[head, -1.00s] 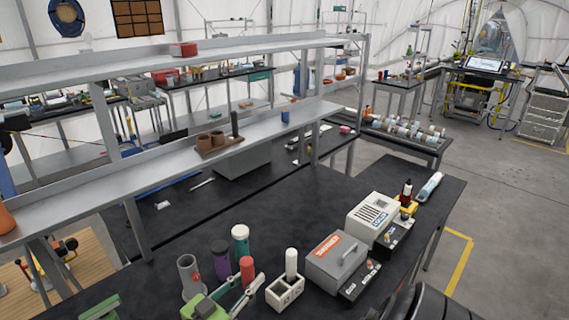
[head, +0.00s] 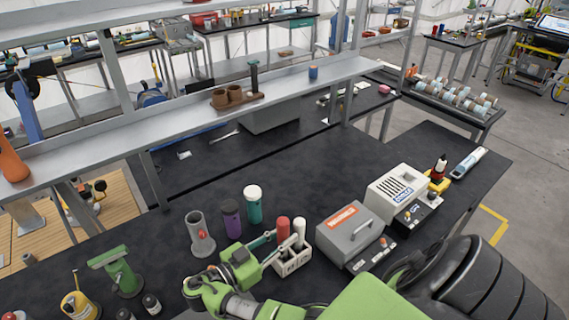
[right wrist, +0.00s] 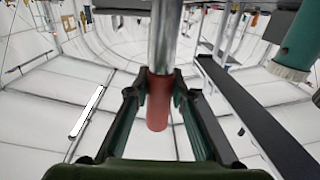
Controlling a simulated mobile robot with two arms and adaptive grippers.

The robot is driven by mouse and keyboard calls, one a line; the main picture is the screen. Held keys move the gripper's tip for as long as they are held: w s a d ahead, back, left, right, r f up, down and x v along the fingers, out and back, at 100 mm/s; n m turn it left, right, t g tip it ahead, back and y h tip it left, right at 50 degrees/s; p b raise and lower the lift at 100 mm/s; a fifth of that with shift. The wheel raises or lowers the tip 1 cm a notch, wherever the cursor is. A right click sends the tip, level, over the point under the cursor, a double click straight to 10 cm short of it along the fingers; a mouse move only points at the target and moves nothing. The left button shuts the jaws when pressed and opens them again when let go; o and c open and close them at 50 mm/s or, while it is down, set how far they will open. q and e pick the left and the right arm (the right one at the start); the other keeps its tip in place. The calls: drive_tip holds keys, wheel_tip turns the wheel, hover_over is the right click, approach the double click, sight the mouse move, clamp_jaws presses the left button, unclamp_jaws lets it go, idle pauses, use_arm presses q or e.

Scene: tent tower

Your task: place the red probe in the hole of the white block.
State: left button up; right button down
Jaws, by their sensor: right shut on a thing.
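The red probe (head: 283,228) stands roughly upright at the white block. It has a red handle (right wrist: 158,105) and a metal shaft (right wrist: 165,35) in the right wrist view. My right gripper (head: 281,242) is shut on the red handle. The white block (head: 292,264) has holes in it, and a white-handled probe (head: 300,226) stands in it on the right. The gripper covers part of the block. The lower end of the red probe's shaft is hidden, so I cannot tell whether it is in a hole. My left gripper is not in view.

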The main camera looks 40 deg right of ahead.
drive_tip(key=shift+d+f, duration=0.15)
drive_tip(key=shift+f, duration=0.5)
drive_tip(key=shift+d+f, duration=0.15)
drive_tip(key=shift+f, duration=0.45)
drive_tip(key=shift+a+f, duration=0.1)
drive_tip(key=shift+f, duration=0.6)
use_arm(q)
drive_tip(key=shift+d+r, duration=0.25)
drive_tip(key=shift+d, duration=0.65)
use_arm(e)
drive_tip(key=shift+f, duration=0.1)
drive_tip(key=shift+s+f, duration=0.1)
drive_tip(key=c, duration=1.8)
unclamp_jaws()
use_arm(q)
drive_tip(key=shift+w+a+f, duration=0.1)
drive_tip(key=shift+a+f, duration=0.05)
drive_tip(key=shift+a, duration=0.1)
